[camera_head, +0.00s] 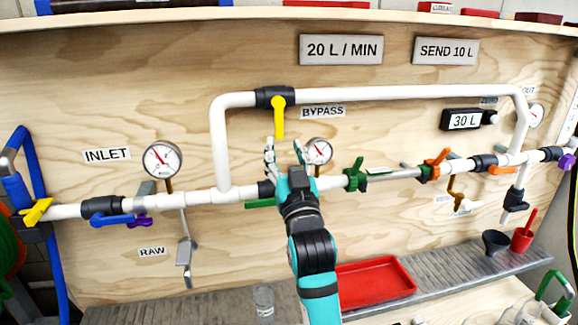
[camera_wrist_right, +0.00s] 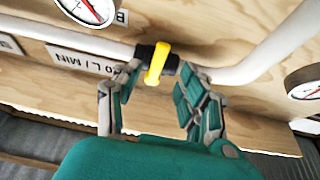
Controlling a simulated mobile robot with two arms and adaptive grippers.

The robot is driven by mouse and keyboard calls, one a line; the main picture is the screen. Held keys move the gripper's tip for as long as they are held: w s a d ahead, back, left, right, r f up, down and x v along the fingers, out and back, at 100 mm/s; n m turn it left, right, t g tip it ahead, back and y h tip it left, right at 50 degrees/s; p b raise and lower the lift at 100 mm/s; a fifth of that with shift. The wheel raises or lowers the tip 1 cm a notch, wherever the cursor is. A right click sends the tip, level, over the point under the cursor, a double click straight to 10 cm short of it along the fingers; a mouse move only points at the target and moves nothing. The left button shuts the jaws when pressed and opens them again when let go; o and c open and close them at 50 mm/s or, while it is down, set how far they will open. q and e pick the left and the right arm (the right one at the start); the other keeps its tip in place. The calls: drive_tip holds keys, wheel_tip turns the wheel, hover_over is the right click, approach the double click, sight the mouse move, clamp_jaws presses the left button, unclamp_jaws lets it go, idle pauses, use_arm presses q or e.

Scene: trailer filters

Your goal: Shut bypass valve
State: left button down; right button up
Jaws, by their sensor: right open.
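The bypass valve has a black body (camera_head: 268,97) on the upper white pipe, left of the BYPASS label (camera_head: 323,111). Its yellow handle (camera_head: 279,118) hangs straight down, crosswise to the pipe. The handle also shows in the right wrist view (camera_wrist_right: 157,64), ahead of the gap between the fingers. My right gripper (camera_head: 285,147) is open and empty, its fingertips just below the handle's lower end in the head view. I cannot tell whether a finger touches the handle. The left gripper is out of view.
A pressure gauge (camera_head: 319,151) sits close to the right of my gripper. The lower white pipe (camera_head: 330,183) with several coloured valve handles runs behind my arm. A red tray (camera_head: 375,281) lies below. The plywood around the bypass valve is mostly clear.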

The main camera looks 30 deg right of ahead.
drive_tip(key=shift+v, duration=2.3)
